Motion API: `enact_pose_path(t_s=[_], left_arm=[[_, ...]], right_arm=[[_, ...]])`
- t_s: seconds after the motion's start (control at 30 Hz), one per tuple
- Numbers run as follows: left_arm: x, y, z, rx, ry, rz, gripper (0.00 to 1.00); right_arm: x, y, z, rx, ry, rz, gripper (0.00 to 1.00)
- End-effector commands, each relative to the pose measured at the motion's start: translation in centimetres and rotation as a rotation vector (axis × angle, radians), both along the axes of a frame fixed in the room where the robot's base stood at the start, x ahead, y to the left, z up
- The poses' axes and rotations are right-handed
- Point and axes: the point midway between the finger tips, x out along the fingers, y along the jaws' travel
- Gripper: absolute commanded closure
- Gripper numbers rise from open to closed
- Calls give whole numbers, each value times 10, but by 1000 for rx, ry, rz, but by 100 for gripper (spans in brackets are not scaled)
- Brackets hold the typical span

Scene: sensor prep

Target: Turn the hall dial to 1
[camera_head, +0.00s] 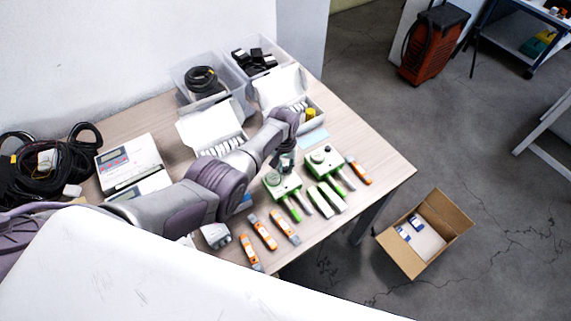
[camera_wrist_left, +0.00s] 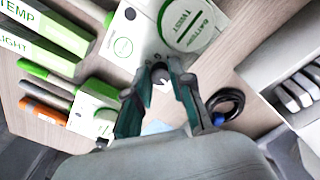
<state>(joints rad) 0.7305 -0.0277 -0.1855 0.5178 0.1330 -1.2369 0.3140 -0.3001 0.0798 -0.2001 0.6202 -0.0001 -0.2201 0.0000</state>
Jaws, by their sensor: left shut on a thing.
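My left gripper (camera_head: 286,170) reaches down over a white and green device (camera_head: 282,189) near the table's front. In the left wrist view, the same gripper (camera_wrist_left: 161,88) has its two green fingers on either side of a small dial knob (camera_wrist_left: 160,74), shut on it. The knob sits on the white device (camera_wrist_left: 135,62), next to a round cap marked "BATTERY TWIST" (camera_wrist_left: 186,22). The dial's number marks are too small to read and partly hidden by the fingers. A second white and green device (camera_head: 323,160) stands to the right. My right gripper is not in view.
Green and white sensors (camera_head: 328,199) and orange ones (camera_head: 264,232) lie near the front edge. White boxes (camera_head: 211,129), clear bins (camera_head: 193,78), meters (camera_head: 129,160) and black cables (camera_head: 40,160) stand behind and left. A cardboard box (camera_head: 402,258) is on the floor.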

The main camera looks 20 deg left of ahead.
Motion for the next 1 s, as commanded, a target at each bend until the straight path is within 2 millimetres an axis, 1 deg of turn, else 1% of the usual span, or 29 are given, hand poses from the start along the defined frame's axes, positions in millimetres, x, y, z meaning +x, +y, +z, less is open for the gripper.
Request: enact_pose_path(t_s=[0.2,0.4,0.97,1.0], left_arm=[[0,-1,1,-1,0,126,100],[1,-1,1,-1,-2,191,100],[1,-1,1,-1,-1,219,100],[1,-1,1,-1,-1,219,73]], right_arm=[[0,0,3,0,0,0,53],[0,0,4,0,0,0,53],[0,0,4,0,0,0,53],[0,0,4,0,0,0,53]])
